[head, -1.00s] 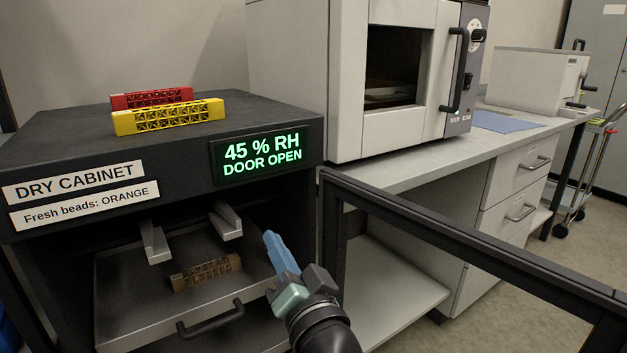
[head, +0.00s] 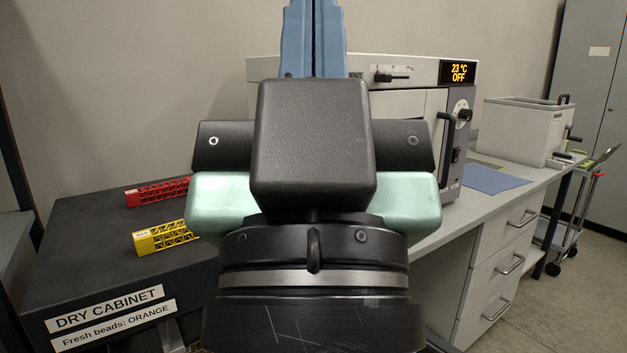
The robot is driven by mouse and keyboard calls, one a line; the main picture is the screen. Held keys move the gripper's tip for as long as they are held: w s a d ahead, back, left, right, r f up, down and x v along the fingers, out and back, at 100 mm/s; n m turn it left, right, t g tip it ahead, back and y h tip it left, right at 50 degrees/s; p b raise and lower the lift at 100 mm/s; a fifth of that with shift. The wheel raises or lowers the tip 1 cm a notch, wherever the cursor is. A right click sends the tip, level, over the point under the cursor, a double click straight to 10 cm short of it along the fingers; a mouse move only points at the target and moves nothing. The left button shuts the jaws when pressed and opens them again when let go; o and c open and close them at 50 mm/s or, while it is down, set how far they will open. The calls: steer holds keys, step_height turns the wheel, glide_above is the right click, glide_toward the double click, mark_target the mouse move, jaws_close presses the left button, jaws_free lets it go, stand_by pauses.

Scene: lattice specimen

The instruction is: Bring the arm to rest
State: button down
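My gripper (head: 313,38) stands upright close to the camera, in the middle of the picture. Its two blue fingers point up and lie side by side with only a thin dark line between them. It looks shut, and nothing shows between the fingers. The fingertips run out of the top edge. The wrist below hides much of the dry cabinet and the oven.
The black dry cabinet (head: 85,255) is at lower left, with a red lattice (head: 157,193) and a yellow lattice (head: 165,239) on top. Behind are the oven (head: 425,110), reading 23 °C OFF, a blue mat (head: 492,180) and a grey box (head: 520,130).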

step_height(320, 180, up, 21)
steer(key=p, duration=1.8)
steer(key=shift+f, duration=0.15)
